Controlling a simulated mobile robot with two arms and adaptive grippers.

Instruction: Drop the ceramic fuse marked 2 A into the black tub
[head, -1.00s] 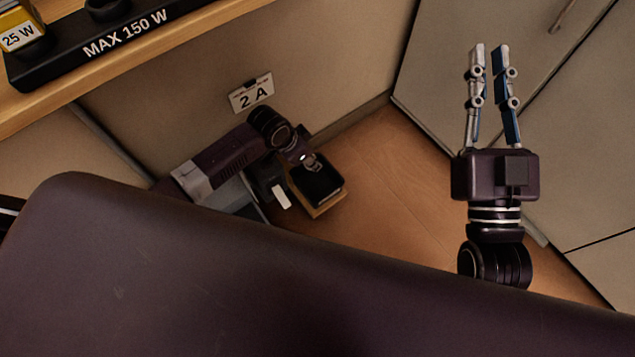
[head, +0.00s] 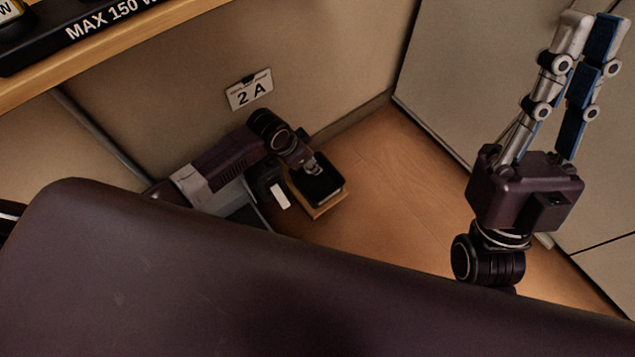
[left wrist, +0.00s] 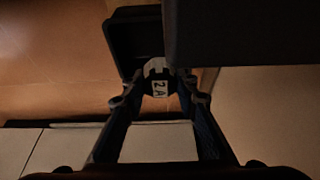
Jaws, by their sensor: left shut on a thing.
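The black tub (head: 328,192) is low in the corner on a wooden support in the head view. In the left wrist view the tub (left wrist: 122,42) lies beyond the fingertips. My left gripper (head: 311,164) points down over the tub. It is shut on the pale ceramic fuse (left wrist: 159,88), whose 2 A marking faces the left wrist camera. How high the fuse is above the tub floor is hard to tell.
A 2 A card (head: 249,91) is on the wall behind the tub. A wooden shelf (head: 150,25) with a black MAX 150 W holder (head: 85,30) is at upper left. A dark block (left wrist: 240,35) fills the upper right of the left wrist view. Wood floor (head: 400,170) is clear right of the tub.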

